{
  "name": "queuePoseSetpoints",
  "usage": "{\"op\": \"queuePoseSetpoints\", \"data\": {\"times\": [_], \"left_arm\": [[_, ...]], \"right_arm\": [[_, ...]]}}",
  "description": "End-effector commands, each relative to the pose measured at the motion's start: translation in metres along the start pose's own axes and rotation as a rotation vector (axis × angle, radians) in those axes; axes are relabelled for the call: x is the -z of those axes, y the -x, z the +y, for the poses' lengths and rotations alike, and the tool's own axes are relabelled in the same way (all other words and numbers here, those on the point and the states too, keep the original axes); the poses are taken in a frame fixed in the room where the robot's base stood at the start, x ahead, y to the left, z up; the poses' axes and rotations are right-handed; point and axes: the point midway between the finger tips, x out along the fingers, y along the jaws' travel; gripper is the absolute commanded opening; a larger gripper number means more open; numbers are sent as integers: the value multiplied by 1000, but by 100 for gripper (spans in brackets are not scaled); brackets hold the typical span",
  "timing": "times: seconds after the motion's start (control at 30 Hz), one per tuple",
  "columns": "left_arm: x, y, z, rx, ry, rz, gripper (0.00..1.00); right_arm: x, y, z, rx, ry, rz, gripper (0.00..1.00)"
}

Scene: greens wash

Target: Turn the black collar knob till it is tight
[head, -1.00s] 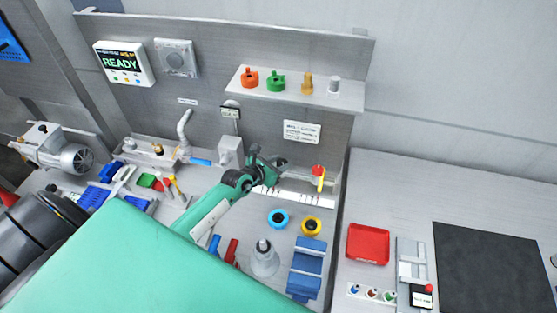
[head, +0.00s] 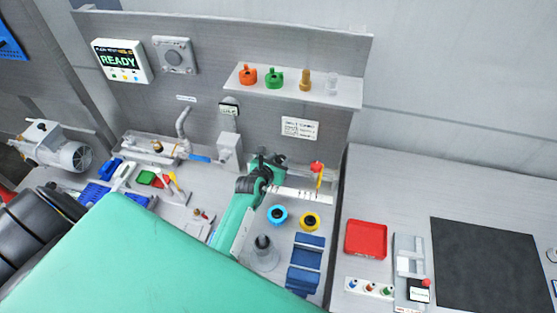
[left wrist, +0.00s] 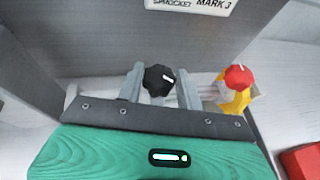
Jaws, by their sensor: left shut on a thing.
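The black collar knob (left wrist: 158,79) shows in the left wrist view as a lobed black knob with a white mark on its right side. My left gripper (left wrist: 160,88) has a grey finger on each side of it and is shut on it. In the head view my left gripper (head: 268,163) is at the rail below the back panel, and its fingers and wrist hide most of the knob. My right gripper is not in view.
A red-topped yellow valve (left wrist: 236,88) stands just right of the knob; it also shows in the head view (head: 318,172). A grey box (head: 229,150) is close on the left. Blue (head: 278,215) and yellow (head: 309,221) rings lie in front.

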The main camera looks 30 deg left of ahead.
Motion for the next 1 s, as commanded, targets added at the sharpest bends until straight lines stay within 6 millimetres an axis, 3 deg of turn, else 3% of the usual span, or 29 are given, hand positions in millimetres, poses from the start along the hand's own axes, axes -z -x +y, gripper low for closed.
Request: {"op": "queuePoseSetpoints", "data": {"times": [0.37, 0.4, 0.5, 0.83, 1.0], "left_arm": [[-2, 0, 0, -2, 0, -5, 14], [-3, 0, 0, -2, 0, -6, 44], [-2, 0, 0, -2, 0, -5, 58], [-1, 2, 0, -1, 1, -3, 58], [2, 17, 0, -2, 1, -3, 58]], "right_arm": [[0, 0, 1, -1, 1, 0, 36], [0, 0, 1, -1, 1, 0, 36], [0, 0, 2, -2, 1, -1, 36], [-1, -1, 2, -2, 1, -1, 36], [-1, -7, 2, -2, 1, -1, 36]]}}
